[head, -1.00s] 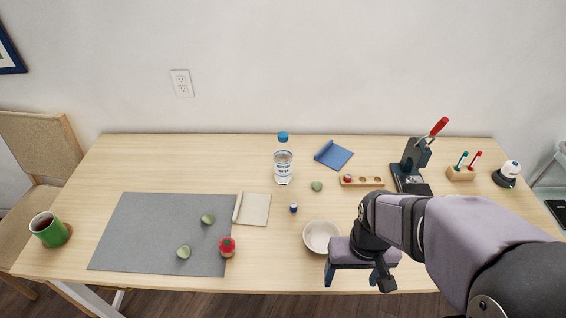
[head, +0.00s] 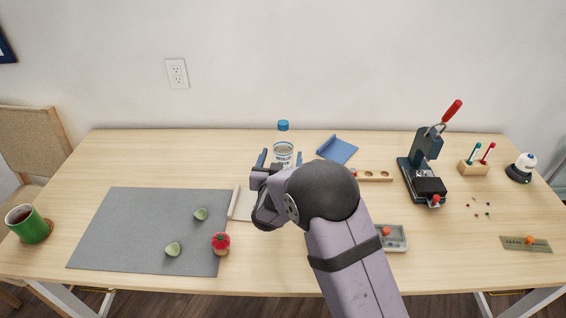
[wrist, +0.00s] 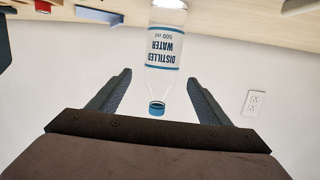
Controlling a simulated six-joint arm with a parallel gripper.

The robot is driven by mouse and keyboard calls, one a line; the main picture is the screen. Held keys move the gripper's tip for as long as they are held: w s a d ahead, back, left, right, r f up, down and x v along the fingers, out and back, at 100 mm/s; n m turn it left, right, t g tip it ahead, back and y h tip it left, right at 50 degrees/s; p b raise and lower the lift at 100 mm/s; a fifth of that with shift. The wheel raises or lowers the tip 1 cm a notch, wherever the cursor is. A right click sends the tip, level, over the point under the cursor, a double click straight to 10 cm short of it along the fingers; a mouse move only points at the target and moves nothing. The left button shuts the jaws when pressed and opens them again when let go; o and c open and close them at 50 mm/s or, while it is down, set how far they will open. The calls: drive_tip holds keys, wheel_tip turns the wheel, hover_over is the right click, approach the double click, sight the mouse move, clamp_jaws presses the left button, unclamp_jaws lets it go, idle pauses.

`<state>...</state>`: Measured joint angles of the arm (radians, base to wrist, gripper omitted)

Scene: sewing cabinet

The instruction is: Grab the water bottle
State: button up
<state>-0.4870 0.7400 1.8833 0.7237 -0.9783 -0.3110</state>
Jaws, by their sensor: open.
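The water bottle (head: 283,146) is clear with a blue cap and a white label. It stands upright near the back middle of the table, its lower part partly hidden by my gripper in the head view. In the wrist view the bottle (wrist: 165,47) appears upside down, its label reading distilled water, with its cap between the two fingers in the picture. My gripper (head: 279,157) is open and empty, in front of the bottle in the head view. In the wrist view the fingers (wrist: 155,95) are spread wide. I cannot tell whether they flank the bottle in depth.
A blue folded piece (head: 337,149) and a wooden holder (head: 375,176) lie right of the bottle. A dark press (head: 424,165) with a red handle stands farther right. A grey mat (head: 140,228) covers the left, with a red pincushion (head: 221,242) at its edge.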

sight(283, 143)
drive_tip(key=shift+a+f+m+t+h+b, duration=0.3)
drive_tip(key=shift+f+t+h+b, duration=0.1)
drive_tip(key=shift+t+h, duration=0.25)
drive_tip(key=shift+r+h, duration=0.2)
drive_tip(key=shift+h, duration=0.25)
drive_tip(key=shift+a+p+x, duration=0.1)
drive_tip(key=shift+p+x, duration=0.35)
drive_tip(key=shift+x, duration=1.35)
drive_tip(key=shift+a+p+x, duration=0.15)
drive_tip(key=shift+p+x, duration=0.3)
drive_tip(key=shift+x, duration=1.4)
drive_tip(key=shift+w+r, duration=0.1)
drive_tip(key=c, duration=1.4)
